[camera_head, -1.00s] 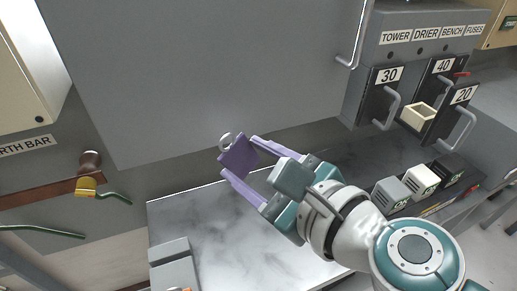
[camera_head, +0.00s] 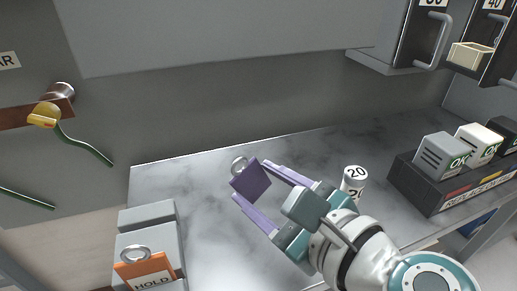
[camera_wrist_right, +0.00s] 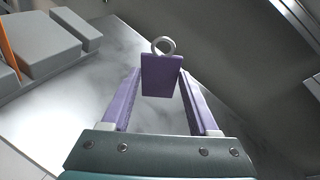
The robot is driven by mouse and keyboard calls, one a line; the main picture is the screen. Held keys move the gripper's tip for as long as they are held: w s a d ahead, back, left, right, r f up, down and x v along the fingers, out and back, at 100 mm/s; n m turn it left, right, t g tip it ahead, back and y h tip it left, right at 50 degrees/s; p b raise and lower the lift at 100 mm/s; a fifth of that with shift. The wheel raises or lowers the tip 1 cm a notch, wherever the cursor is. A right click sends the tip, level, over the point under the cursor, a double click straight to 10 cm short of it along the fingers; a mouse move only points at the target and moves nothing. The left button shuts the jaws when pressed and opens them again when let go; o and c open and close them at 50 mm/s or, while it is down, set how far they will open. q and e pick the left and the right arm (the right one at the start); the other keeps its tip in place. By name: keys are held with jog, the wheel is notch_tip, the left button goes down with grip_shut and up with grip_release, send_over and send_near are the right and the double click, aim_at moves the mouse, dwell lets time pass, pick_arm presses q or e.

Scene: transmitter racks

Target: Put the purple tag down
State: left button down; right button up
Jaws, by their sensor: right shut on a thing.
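The purple tag (camera_head: 250,180) is a flat square plate with a metal ring at its top. My right gripper (camera_head: 257,187) is shut on the tag, with its two light purple fingers on either side of it. In the right wrist view the tag (camera_wrist_right: 161,75) stands between the fingertips of the gripper (camera_wrist_right: 160,90), ring pointing away. The tag appears above the grey marbled worktop (camera_head: 215,225); I cannot tell how high. My left gripper is not in view.
A grey block stand (camera_head: 147,213) with an orange HOLD tag (camera_head: 146,271) is at front left. A white cylinder marked 20 (camera_head: 354,182) stands right of the gripper. A dark tray (camera_head: 425,188) holds several blocks farther right. The worktop's middle is clear.

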jog(key=shift+f, duration=0.75)
jog(key=shift+r, duration=0.2)
jog(key=shift+f, duration=0.2)
jog(key=o, duration=1.3)
jog(key=shift+r, duration=0.25)
jog(key=shift+s+d, duration=0.2)
jog(key=shift+s, duration=0.05)
jog(key=p+v, duration=0.1)
jog(key=v, duration=0.9)
jog(key=shift+p, duration=0.3)
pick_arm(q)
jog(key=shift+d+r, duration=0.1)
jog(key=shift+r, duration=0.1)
pick_arm(e)
jog(key=shift+s+d+r, duration=0.25)
jog(key=shift+s+d, duration=0.1)
jog(key=shift+s, duration=0.2)
